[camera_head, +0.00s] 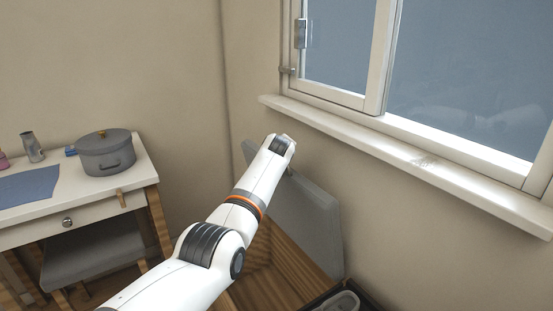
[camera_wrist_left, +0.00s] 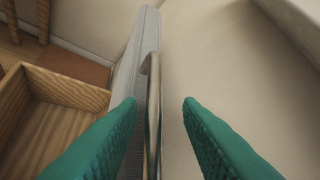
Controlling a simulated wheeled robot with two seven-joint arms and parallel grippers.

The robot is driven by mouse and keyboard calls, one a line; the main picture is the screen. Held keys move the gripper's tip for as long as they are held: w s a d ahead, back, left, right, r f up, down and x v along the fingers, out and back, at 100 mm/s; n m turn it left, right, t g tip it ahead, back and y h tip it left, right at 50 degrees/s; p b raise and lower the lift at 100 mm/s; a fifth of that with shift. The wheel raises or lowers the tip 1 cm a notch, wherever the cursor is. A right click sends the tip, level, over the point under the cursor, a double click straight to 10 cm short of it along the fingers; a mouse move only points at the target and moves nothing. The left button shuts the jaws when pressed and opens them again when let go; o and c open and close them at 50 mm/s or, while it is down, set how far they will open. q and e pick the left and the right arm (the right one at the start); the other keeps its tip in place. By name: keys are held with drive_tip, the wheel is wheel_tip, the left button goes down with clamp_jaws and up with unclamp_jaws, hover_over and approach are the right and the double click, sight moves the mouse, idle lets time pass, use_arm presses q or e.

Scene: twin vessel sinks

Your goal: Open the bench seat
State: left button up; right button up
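The bench seat is a wooden box with a grey lid (camera_head: 308,215). The lid stands raised, close to the wall under the window, and the wooden box (camera_head: 292,265) is open below it. In the left wrist view the lid (camera_wrist_left: 140,55) is seen nearly edge-on, with a metal handle (camera_wrist_left: 153,85) along it and the open box (camera_wrist_left: 62,100) to the left. My left gripper (camera_wrist_left: 160,103) is open, its green fingers apart on either side of the handle and lid edge. In the head view my left arm hides its fingers. My right gripper is in neither view.
A white-topped table (camera_head: 120,188) at the left holds a grey pot (camera_head: 106,155), a metal cup (camera_head: 32,147) and a blue mat (camera_head: 28,184). A grey stool seat (camera_head: 92,252) is below it. The window sill (camera_head: 400,155) juts out above the lid.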

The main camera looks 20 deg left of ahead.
use_arm(q)
drive_tip(key=shift+s+f, duration=0.1)
drive_tip(key=shift+s, duration=0.1)
drive_tip(key=p+v, duration=0.2)
drive_tip(key=v, duration=0.9)
drive_tip(key=shift+s+r, duration=0.2)
drive_tip(key=shift+r, duration=0.1)
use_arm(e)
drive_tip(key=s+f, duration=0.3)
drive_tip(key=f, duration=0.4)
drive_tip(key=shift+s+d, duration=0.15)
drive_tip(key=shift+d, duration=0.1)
use_arm(q)
drive_tip(key=shift+d, duration=0.1)
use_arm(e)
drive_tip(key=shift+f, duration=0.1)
